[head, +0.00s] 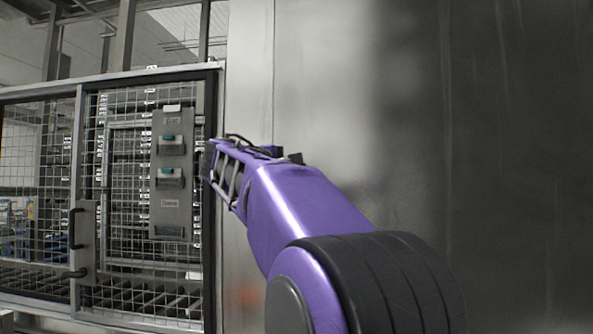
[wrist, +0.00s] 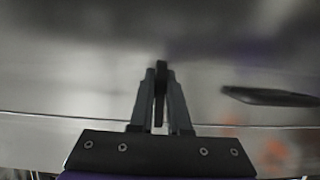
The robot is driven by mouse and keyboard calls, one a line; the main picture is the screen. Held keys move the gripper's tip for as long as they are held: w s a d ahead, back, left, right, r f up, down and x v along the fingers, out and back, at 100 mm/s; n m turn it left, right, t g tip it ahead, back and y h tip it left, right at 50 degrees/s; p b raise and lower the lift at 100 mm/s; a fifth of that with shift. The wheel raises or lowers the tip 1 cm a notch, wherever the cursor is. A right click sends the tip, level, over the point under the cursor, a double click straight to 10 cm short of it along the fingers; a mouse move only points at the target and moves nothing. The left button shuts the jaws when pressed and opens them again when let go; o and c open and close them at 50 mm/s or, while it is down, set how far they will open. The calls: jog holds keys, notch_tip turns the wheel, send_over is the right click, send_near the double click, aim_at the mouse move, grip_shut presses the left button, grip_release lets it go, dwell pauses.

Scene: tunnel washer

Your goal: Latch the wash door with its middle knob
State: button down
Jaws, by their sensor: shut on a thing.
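In the wrist view my gripper (wrist: 161,78) is shut on a narrow dark upright bar (wrist: 161,95), which looks like a knob on the brushed metal surface. I cannot tell whether it is the middle one. A second dark, flat knob or handle (wrist: 270,96) sticks out to the right of my fingers, apart from them. The metal surface (wrist: 60,60) fills most of the wrist view, with a thin seam crossing it. In the head view my purple arm reaches left along the large metal panel (head: 325,90). The fingertips and the held bar are hidden there.
A wire mesh gate (head: 82,120) stands at the left in the head view. It carries a grey control box (head: 171,205) and a plate with dark handles (head: 84,240). Its right post (head: 213,100) is close to my arm's far end. Blurred orange marks (wrist: 275,150) show on the metal.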

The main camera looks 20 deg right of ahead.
jog(key=c, duration=0.9)
grip_release()
jog(key=b+v, duration=0.1)
jog(key=v, duration=1.6)
jog(key=shift+s+a, duration=0.15)
jog(key=shift+s, duration=0.05)
